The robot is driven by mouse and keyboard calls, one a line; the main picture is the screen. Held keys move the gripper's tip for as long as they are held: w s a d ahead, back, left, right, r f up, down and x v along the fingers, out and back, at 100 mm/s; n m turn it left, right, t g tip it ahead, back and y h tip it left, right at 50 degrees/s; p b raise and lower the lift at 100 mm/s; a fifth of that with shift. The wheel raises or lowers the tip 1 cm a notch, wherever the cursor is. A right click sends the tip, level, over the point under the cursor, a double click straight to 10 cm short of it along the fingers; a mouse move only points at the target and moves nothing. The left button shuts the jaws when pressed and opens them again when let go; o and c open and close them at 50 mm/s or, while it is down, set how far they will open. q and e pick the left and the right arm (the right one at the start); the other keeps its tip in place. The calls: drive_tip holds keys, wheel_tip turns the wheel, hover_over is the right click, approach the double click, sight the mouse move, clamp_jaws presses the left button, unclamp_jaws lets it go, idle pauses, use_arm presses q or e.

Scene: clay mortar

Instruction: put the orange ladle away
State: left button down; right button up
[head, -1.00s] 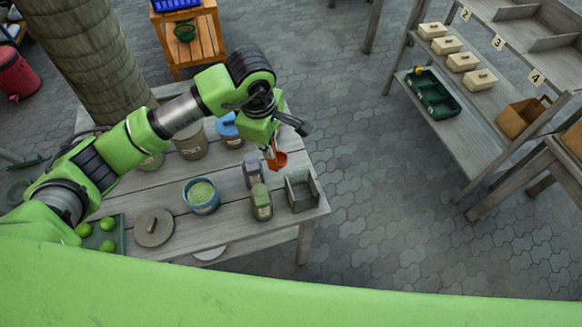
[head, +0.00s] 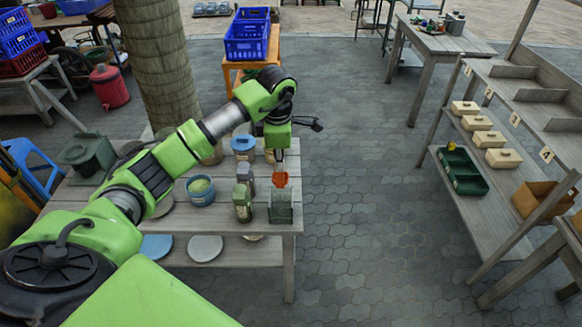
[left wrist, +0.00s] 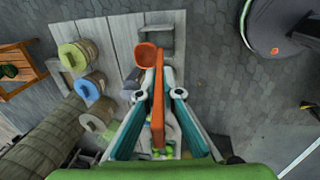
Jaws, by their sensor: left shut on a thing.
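The orange ladle (head: 281,179) hangs from my left gripper (head: 280,152), its bowl low, above the table near the right edge. In the left wrist view my left gripper (left wrist: 157,98) is shut on the long orange handle of the ladle (left wrist: 148,55), with the bowl beyond the fingertips. Just below the bowl in the head view stands a grey open box (head: 281,207) at the table's right corner. The same box shows in the left wrist view (left wrist: 158,40), beside the bowl. I cannot tell whether the bowl touches it. My right gripper is not in view.
Two bottles (head: 243,203) stand left of the grey box, and a blue pot (head: 200,191) stands further left on the wooden table. Lidded jars (head: 243,147) stand behind. A numbered shelf (head: 475,185) stands at the right; paved floor between is clear.

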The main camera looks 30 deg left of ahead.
sight(280, 183)
use_arm(q)
drive_tip(key=f, duration=0.1)
drive_tip(key=f+b, duration=0.1)
drive_tip(key=f, duration=0.1)
drive_tip(key=shift+w+a+f, duration=0.1)
drive_tip(key=shift+a+f, duration=0.05)
drive_tip(key=shift+a, duration=0.2)
drive_tip(key=shift+d+f+b, duration=0.2)
drive_tip(key=shift+f+b, duration=0.5)
drive_tip(key=shift+b, duration=0.05)
wheel_tip(280, 183, down, 4)
drive_tip(key=b, duration=0.3)
drive_tip(key=shift+f, duration=0.15)
wheel_tip(280, 183, down, 5)
drive_tip(key=b, duration=0.3)
drive_tip(key=shift+r+b, duration=0.2)
drive_tip(key=shift+b, duration=0.1)
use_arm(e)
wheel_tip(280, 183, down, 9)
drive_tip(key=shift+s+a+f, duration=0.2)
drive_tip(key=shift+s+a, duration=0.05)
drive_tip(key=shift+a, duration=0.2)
